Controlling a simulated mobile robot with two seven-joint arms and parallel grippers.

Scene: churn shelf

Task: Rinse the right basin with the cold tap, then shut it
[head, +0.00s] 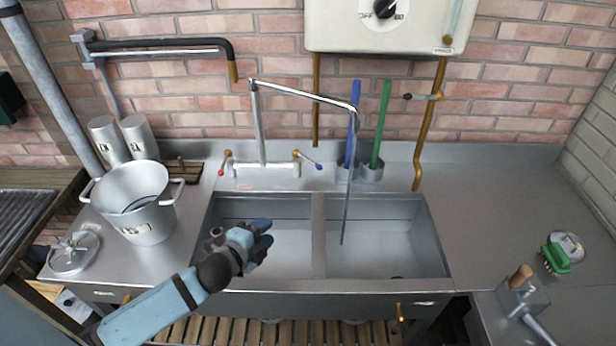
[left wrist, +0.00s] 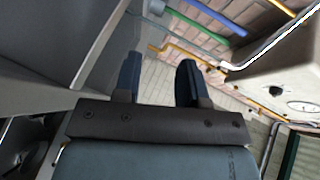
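The right basin (head: 385,262) is a bare steel tub beside the left basin (head: 290,262). The tap spout (head: 305,93) swings to the right, its end above the right basin. A thin grey line (head: 347,205) runs from the spout end to the right basin's floor; it looks like running water. The cold tap (head: 309,160) has a blue-tipped lever pointing right and slightly down. The hot tap (head: 225,160) has a red-tipped lever. My left gripper (head: 266,240) is above the left basin, empty; its fingers (left wrist: 159,82) stand apart in the left wrist view. My right gripper is out of view.
A steel pot (head: 140,205) stands on the left drainer, with a lid (head: 74,252) in front. Blue (head: 352,125) and green (head: 381,125) handles stand in holders behind the right basin. A water heater (head: 390,28) hangs above. The right worktop (head: 500,220) is mostly clear.

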